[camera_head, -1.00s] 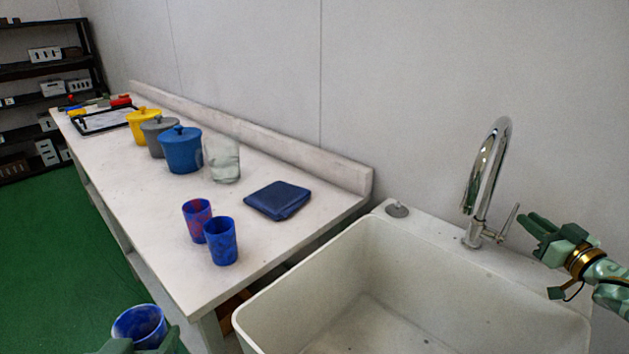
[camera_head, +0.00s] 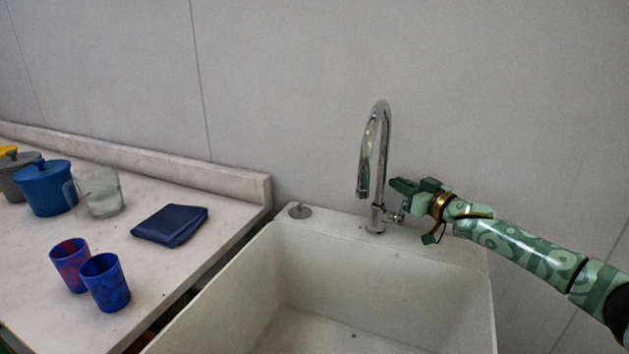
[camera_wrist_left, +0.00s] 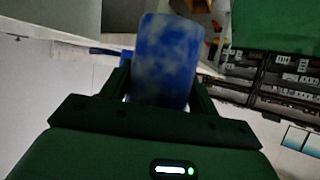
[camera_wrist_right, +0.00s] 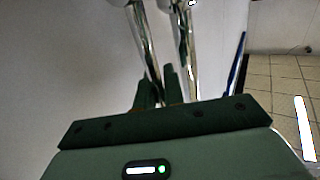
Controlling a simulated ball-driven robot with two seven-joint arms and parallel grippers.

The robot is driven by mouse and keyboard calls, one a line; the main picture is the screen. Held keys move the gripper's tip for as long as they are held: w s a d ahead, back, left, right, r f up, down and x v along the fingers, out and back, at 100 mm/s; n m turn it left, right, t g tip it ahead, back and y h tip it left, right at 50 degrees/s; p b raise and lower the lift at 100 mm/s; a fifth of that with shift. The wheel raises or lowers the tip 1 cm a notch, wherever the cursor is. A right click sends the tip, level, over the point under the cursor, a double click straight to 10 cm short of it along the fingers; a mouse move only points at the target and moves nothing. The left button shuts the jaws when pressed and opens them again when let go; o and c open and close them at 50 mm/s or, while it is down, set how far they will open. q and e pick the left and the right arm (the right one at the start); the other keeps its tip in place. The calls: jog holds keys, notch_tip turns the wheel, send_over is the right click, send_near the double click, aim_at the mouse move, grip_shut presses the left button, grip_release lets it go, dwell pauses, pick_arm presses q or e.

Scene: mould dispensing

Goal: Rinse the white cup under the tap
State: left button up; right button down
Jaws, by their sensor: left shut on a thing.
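The chrome tap (camera_head: 375,160) rises behind the white sink, its spout curving over the basin. My right gripper (camera_head: 400,187) is at the tap's side handle (camera_head: 397,214); contact is unclear. In the right wrist view its fingers (camera_wrist_right: 158,85) are close together, with the tap's chrome pipes (camera_wrist_right: 188,50) beyond them. I cannot tell whether they are fully shut. My left gripper (camera_wrist_left: 160,85) is shut on a cup (camera_wrist_left: 168,55), blue with whitish mottling rather than plain white. The left gripper and this cup are outside the head view.
The sink (camera_head: 440,280) has a grey stopper (camera_head: 300,211) on its back left rim. The counter (camera_head: 150,275) at left bears two blue and red cups (camera_head: 105,283), a folded blue cloth (camera_head: 170,225), a clear glass (camera_head: 100,192) and lidded pots (camera_head: 47,188). The basin looks empty.

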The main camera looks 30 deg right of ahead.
pick_arm(q)
jog(key=shift+r+p, duration=0.4)
jog(key=shift+r, duration=0.2)
pick_arm(e)
jog(key=shift+s+a+r+n+t, duration=0.1)
jog(key=shift+s+a+n+t, duration=0.2)
jog(key=shift+a+n, duration=0.1)
pick_arm(q)
jog(key=shift+r, duration=0.1)
pick_arm(e)
jog(key=shift+s+n, duration=0.1)
jog(key=shift+n, duration=0.2)
jog(key=c, duration=1.8)
grip_release()
jog(key=shift+s, duration=0.1)
